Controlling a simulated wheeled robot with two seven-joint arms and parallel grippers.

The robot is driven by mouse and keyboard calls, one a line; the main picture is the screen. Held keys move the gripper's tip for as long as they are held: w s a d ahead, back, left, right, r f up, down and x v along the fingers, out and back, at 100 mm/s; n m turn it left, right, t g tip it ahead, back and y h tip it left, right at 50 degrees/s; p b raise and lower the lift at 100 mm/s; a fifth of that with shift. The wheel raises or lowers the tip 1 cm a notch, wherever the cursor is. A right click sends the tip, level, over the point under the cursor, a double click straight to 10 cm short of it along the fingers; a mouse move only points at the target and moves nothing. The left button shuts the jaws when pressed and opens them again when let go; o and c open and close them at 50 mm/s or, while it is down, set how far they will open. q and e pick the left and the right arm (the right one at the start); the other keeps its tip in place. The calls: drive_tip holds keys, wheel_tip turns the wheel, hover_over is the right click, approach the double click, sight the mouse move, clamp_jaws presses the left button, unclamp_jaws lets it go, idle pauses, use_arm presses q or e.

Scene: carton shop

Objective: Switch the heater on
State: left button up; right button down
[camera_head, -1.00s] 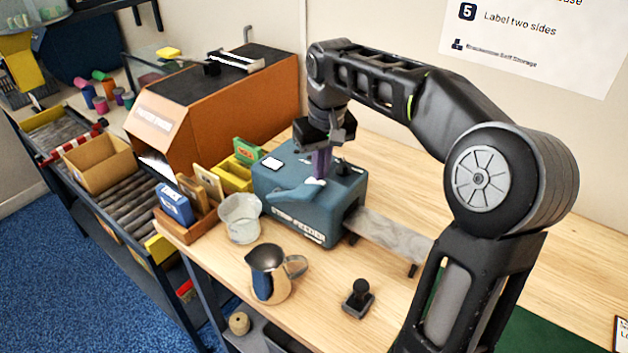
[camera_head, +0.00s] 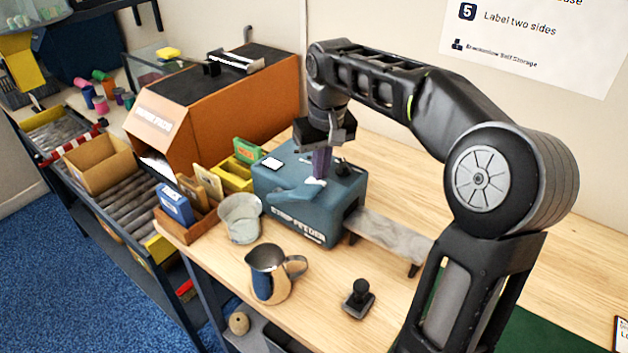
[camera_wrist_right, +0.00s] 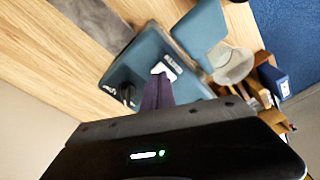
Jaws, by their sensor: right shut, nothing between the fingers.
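A teal machine lettered "STRIP FEEDER" (camera_head: 285,210) stands on the wooden bench. No part is clearly marked as a heater. My right gripper (camera_head: 321,174) points down over the machine's top, its purple fingers shut and empty, close to the white part. The right wrist view shows the fingertips (camera_wrist_right: 160,78) at the white part (camera_wrist_right: 165,70); I cannot tell whether they touch. My left gripper is out of view.
A grey strip track (camera_head: 388,238) leads off right. An orange-brown machine (camera_head: 240,105) stands behind left. The bench behind right is clear.

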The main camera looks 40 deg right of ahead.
drive_tip(key=shift+f+b, duration=0.65)
drive_tip(key=shift+f, duration=0.2)
idle(0.3)
drive_tip(key=shift+r, duration=0.1)
wheel_tip(320, 180, up, 7)
drive_tip(key=p, duration=0.6)
idle(0.7)
